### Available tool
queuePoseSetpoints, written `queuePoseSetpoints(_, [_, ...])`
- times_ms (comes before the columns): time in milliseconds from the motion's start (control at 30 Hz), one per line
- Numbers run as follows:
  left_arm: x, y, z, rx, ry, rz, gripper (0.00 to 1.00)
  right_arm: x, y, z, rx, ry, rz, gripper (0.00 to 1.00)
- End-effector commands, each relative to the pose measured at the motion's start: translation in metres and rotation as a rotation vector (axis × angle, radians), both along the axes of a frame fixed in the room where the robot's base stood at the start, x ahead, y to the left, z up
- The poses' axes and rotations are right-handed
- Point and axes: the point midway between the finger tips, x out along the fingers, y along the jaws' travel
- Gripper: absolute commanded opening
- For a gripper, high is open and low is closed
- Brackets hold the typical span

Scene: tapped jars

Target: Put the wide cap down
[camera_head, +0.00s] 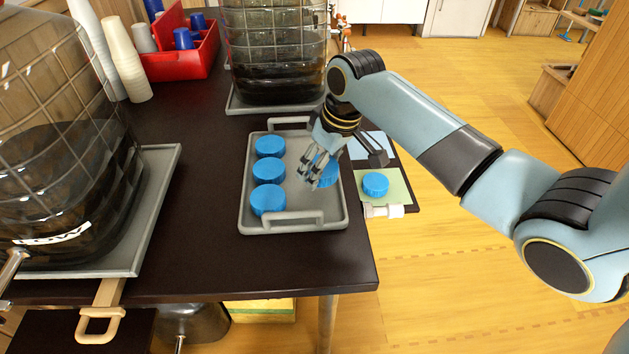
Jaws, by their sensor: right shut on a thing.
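My right gripper (316,182) reaches down over the right side of the grey tray (246,212). It is shut on a blue ribbed cap (330,175), partly hidden behind the fingers. This looks like the wide cap; whether it touches the tray floor I cannot tell. Three other blue caps stand in a column along the tray's left side: far (270,146), middle (268,170) and near (268,200). Another blue cap (376,184) lies on a pale green card (397,190) right of the tray. My left gripper is not in view.
A large jar (60,150) stands on a grey base at left; a second jar (275,50) stands behind the tray. A red caddy (180,62) holds blue cups. White stacked cups (128,60) stand beside it. The dark tabletop (230,265) is clear in front of the tray.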

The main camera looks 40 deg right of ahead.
Motion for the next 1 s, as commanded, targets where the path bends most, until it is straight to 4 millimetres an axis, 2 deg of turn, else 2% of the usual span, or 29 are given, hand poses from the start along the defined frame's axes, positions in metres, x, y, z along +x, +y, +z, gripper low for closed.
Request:
queuePoseSetpoints(167, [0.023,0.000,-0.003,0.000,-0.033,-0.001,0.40,0.011,0.006,-0.011,-0.001,0.002,0.001,0.47])
queuePoseSetpoints(300, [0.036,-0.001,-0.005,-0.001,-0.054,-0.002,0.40,0.011,0.006,-0.032,-0.002,0.004,0.001,0.47])
queuePoseSetpoints(433, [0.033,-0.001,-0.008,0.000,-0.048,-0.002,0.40,0.011,0.006,-0.047,-0.002,0.004,0.001,0.47])
queuePoseSetpoints(700, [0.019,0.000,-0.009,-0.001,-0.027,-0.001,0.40,0.011,0.006,-0.048,-0.002,0.000,0.000,0.47])
queuePoseSetpoints(833, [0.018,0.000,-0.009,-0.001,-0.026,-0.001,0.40,0.011,0.006,-0.051,-0.003,0.001,0.000,0.47])
queuePoseSetpoints(867, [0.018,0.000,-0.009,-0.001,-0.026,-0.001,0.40,0.011,0.006,-0.051,-0.002,0.000,0.000,0.70])
queuePoseSetpoints(900, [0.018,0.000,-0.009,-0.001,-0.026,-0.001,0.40,0.011,0.006,-0.051,-0.002,0.000,0.000,0.75])
queuePoseSetpoints(1000, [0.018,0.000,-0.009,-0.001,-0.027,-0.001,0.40,0.011,0.006,-0.051,-0.002,0.000,0.000,0.76])
